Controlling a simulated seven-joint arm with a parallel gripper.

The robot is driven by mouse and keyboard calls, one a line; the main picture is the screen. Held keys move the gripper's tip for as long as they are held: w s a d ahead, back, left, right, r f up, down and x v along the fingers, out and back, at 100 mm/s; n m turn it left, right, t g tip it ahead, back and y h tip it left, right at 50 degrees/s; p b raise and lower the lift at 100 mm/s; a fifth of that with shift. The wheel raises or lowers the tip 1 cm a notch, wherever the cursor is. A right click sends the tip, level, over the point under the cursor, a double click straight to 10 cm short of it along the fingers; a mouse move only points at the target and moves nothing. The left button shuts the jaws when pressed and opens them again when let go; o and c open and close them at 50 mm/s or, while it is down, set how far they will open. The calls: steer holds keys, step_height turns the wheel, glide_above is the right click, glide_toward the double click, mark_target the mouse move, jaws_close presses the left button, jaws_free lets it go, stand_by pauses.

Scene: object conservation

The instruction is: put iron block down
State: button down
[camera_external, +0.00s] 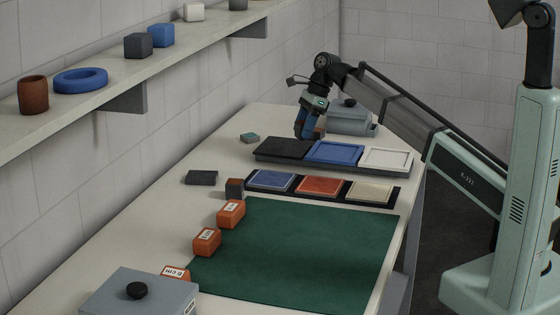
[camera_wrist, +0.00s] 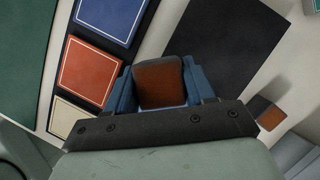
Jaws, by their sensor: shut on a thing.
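My gripper (camera_external: 305,136) has blue fingers and points down at the far end of the bench, by the black section of the three-part tray. In the wrist view my gripper (camera_wrist: 158,88) is shut on a block with a rusty brown face and dark edges, taken to be the iron block (camera_wrist: 158,82). The outside view does not clearly show the held block or any gap beneath it. The three-part tray has a black section (camera_external: 284,148), a blue section (camera_external: 334,153) and a white section (camera_external: 386,158). The wrist view shows the black section (camera_wrist: 235,45) beyond the fingers.
Another brown-faced block (camera_wrist: 268,112) lies near the grey box (camera_external: 350,117). Nearer are blue, orange and cream tiles (camera_external: 319,187), a dark block (camera_external: 234,188), orange labelled blocks (camera_external: 231,213) and a clear green mat (camera_external: 300,250). A shelf (camera_external: 150,84) runs along the left wall.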

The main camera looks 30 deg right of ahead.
steer(key=s+a+r+n+g, duration=0.1)
steer(key=s+a+n, duration=0.15)
steer(key=a, duration=2.35)
glide_above(196, 176)
steer(key=d, duration=0.2)
steer(key=shift+m+t, duration=0.3)
steer(key=shift+m, duration=0.15)
steer(key=shift+w+f, duration=0.2)
steer(key=shift+f, duration=3.95)
steer(key=shift+f, duration=0.15)
steer(key=shift+c, duration=2)
jaws_free()
steer(key=v, duration=1.2)
